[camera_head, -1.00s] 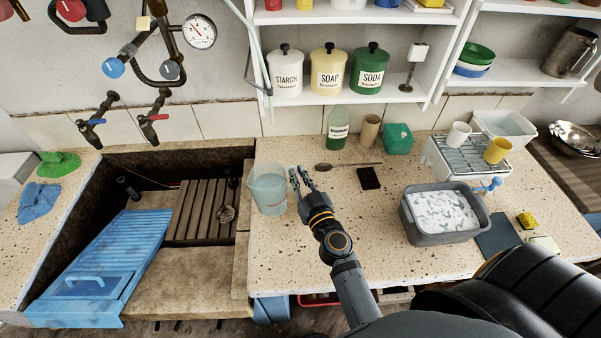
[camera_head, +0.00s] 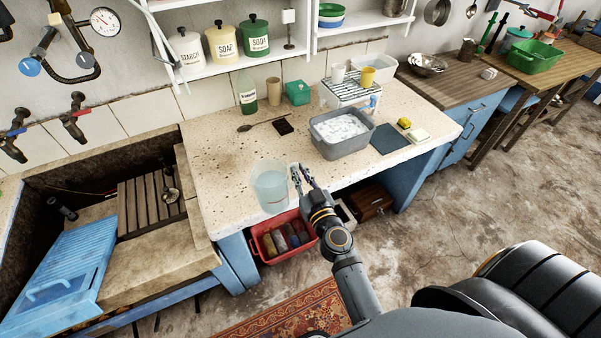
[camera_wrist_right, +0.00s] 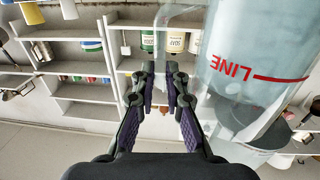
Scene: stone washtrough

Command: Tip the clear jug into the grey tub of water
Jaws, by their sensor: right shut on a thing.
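The clear jug (camera_head: 269,188) looks roughly upright and holds pale bluish liquid. It appears held up near the counter's front edge. My right gripper (camera_head: 301,178) is shut on it at its right side, where the handle is. In the right wrist view the jug (camera_wrist_right: 255,75) fills the right side, with a red line and the word LINE upside down. The gripper's fingers (camera_wrist_right: 160,85) show beside it; the handle between them is hard to make out. The grey tub (camera_head: 343,150) stands farther back on the counter, right of the jug, with white suds in it. My left gripper is not in view.
The speckled counter (camera_head: 225,165) has free room left of the tub. A green bottle (camera_head: 246,95), a tan cup (camera_head: 273,93) and a dish rack (camera_head: 350,92) stand behind. A dark blue mat (camera_head: 389,139) lies right of the tub. A red crate (camera_head: 262,250) sits below the counter.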

